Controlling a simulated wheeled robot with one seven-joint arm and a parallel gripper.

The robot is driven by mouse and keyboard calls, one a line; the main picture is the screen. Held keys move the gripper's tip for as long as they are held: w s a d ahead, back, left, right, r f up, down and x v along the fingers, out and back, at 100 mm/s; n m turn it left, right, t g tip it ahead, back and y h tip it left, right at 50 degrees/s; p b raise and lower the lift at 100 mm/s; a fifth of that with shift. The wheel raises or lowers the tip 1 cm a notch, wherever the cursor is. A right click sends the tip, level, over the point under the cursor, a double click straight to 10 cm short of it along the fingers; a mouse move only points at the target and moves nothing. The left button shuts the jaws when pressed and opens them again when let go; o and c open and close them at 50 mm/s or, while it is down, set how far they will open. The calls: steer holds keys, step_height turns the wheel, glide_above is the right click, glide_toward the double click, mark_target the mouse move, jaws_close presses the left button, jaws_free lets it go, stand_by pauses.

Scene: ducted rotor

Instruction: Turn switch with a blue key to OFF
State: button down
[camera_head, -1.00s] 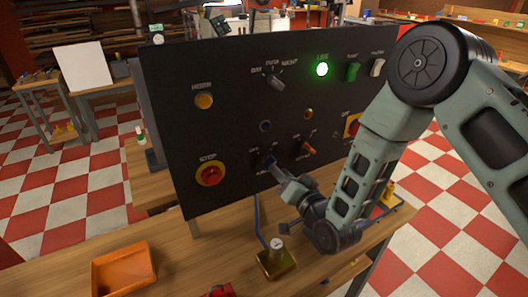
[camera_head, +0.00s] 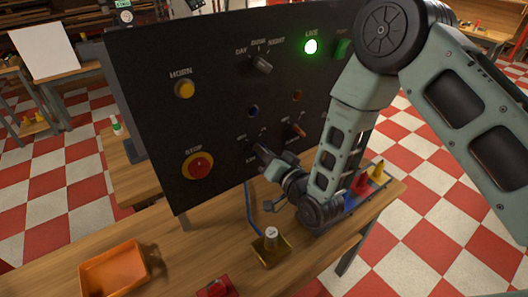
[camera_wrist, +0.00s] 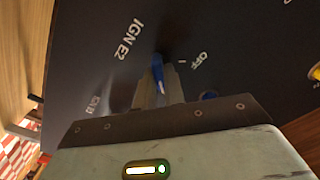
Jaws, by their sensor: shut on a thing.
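The blue key (camera_wrist: 158,72) shows in the wrist view between the fingers of my gripper (camera_wrist: 157,88), at the switch on the black panel. The fingers are shut on it from both sides. A white "OFF" label with a tick mark is right of the key, and "IGN E2" is to its upper left. The key's exact angle is hard to tell. In the head view my gripper (camera_head: 262,154) is against the lower middle of the panel (camera_head: 222,125) and mostly hides the key and switch.
An orange-handled switch (camera_head: 296,130) is close to the right of my gripper. A red stop button (camera_head: 198,166) is to the left. A brass block (camera_head: 271,247), orange tray (camera_head: 112,268) and red object (camera_head: 216,287) are on the bench below.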

steer(key=shift+f+n+b, duration=0.15)
steer(key=shift+n+b, duration=0.25)
steer(key=shift+b, duration=0.2)
steer(key=n+b, duration=0.7)
steer(key=b, duration=0.1)
steer(key=n+b, duration=0.8)
steer(key=b, duration=0.1)
steer(key=shift+s+a, duration=0.15)
steer(key=shift+s, duration=0.05)
steer(key=c, duration=1.5)
jaws_free()
steer(key=shift+b, duration=0.3)
